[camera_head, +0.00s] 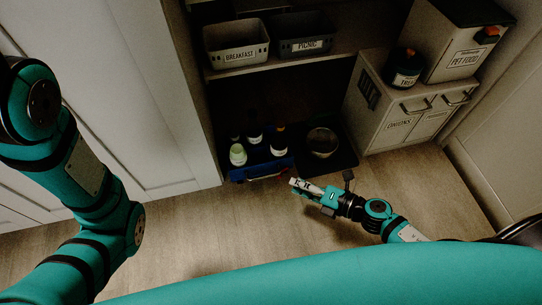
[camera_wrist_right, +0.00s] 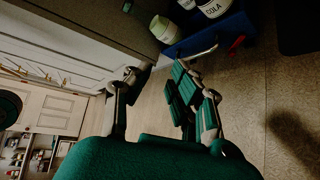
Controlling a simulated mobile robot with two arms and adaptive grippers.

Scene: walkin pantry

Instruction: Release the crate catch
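The blue crate (camera_head: 240,174) stands on the floor in the dark bay under the shelf, with several bottles in it. Its front corner also shows at the top of the right wrist view (camera_wrist_right: 214,35). A pale handle bar (camera_wrist_right: 200,52) and a small red part (camera_wrist_right: 237,43), which looks like the catch, are on its front. My right gripper (camera_head: 322,182) is in front of the crate, to its right, apart from it. In the right wrist view its fingers (camera_wrist_right: 158,76) are spread, with nothing between them. My left arm is at the left; its gripper is out of view.
A dark mat with a round bowl (camera_head: 322,142) lies right of the crate. The onion cabinet (camera_head: 395,120) stands farther right. Shelf bins (camera_head: 237,57) are above. White panels (camera_head: 130,110) border the bay at left. The wooden floor in front is clear.

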